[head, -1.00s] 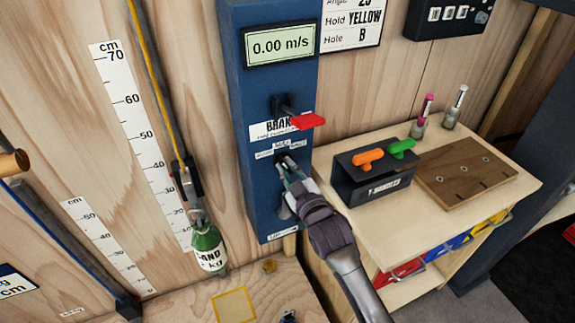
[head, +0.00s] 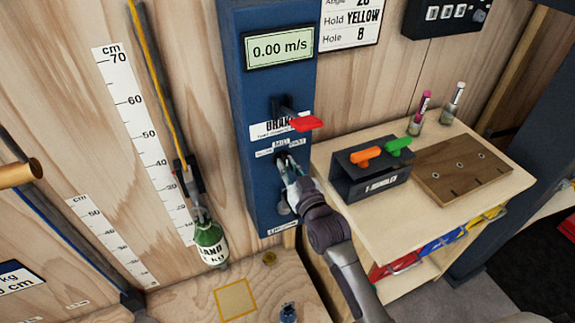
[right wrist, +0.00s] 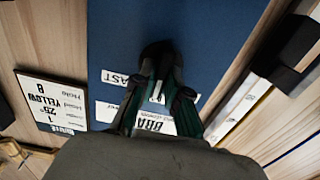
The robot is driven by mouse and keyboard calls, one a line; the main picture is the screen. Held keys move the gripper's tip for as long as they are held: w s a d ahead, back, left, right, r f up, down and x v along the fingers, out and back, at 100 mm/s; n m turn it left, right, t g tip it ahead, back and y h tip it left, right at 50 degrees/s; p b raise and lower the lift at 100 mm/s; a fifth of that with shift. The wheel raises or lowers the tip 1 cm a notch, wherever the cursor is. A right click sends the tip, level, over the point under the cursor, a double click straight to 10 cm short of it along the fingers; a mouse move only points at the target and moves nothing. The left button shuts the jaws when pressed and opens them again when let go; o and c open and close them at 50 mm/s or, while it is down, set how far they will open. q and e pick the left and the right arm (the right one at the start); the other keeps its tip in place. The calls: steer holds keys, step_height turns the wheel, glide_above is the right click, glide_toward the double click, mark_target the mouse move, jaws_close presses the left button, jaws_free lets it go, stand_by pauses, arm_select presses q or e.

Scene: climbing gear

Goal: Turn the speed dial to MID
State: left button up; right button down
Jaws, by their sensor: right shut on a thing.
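The speed dial (right wrist: 157,52) is a dark knob on the blue panel (head: 279,75). My right gripper (right wrist: 158,78) is shut on it, one finger on each side. In the head view the right gripper (head: 286,164) reaches the dial from below right and covers most of it. A FAST label (right wrist: 116,78) shows beside the dial in the right wrist view; another small label is partly hidden by the fingers. I cannot tell which mark the dial points to. The display (head: 280,48) reads 0.00 m/s. My left gripper is not in view.
A red brake lever (head: 305,123) juts out just above the dial. A green sand weight (head: 210,244) hangs left of the panel. To the right, a bench (head: 400,221) carries a dark handle box (head: 371,187), a wooden board (head: 463,172) and two small bottles.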

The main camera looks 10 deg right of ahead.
steer(key=c, duration=1.2)
jaws_free()
steer(key=s, duration=0.4)
steer(key=s+d, duration=0.1)
steer(key=s, duration=0.3)
steer(key=s+d, duration=0.1)
steer(key=s, duration=0.2)
steer(key=shift+s+d, duration=0.15)
steer(key=shift+s, duration=0.25)
